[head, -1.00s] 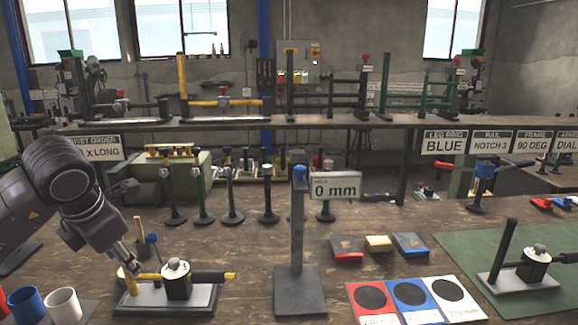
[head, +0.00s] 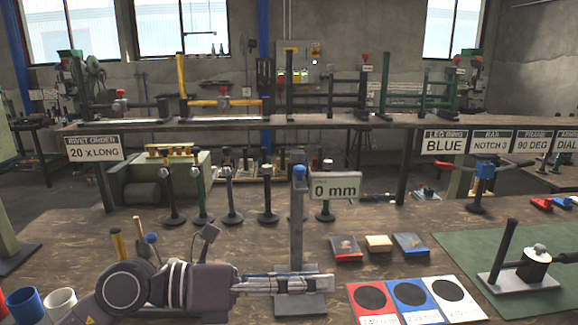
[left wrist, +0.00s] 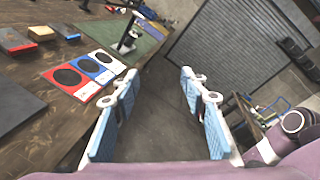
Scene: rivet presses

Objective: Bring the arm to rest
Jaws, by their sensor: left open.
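My left arm lies low across the front left of the bench in the head view. Its gripper (head: 330,283) points right, in front of the base of the grey post stand (head: 297,220). In the left wrist view the two blue-padded fingers (left wrist: 160,125) are wide apart with only floor between them, so it is open and empty. The arm hides the press at the front left; only its upright handles (head: 117,243) show behind the arm. My right gripper is not in view.
Red, blue and white cards (head: 410,293) with black discs lie right of the gripper. A press (head: 536,262) stands on a green mat (head: 470,245). Blue (head: 25,303) and white cups stand at the front left. Small blocks (head: 378,243) lie behind the cards.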

